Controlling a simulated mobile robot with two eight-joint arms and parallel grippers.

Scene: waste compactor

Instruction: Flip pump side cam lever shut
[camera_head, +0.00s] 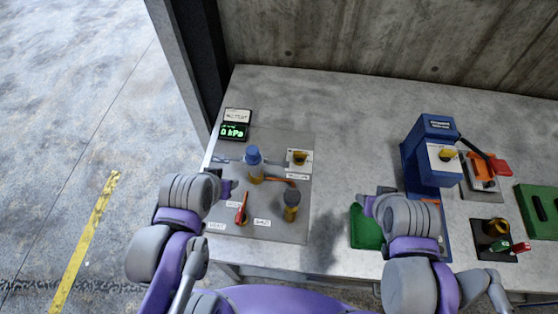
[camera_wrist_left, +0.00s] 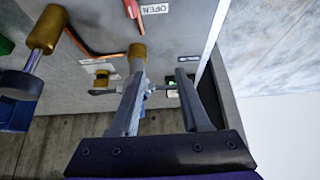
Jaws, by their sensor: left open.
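A grey panel (camera_head: 265,222) on the bench carries a blue-topped brass coupling (camera_head: 254,165) with a thin grey-blue lever (camera_head: 228,160) reaching to its left; I cannot tell for certain that this is the pump side cam lever. My left gripper (camera_head: 230,187) is just in front of and left of the coupling. In the left wrist view the open left gripper (camera_wrist_left: 160,73) points at the panel, with a brass fitting (camera_wrist_left: 137,54) by one fingertip and a thin grey bar (camera_wrist_left: 158,88) showing between the fingers. My right gripper (camera_head: 364,203) is over a green pad; its fingers are too small to read.
The panel also holds a red lever (camera_head: 241,211), a dark-capped brass cylinder (camera_head: 291,205), an orange hose (camera_head: 275,180) and a brass fitting (camera_head: 300,157). A gauge display (camera_head: 234,131) reads 0 kPa. A blue machine (camera_head: 430,155) stands right. Bench space between is clear.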

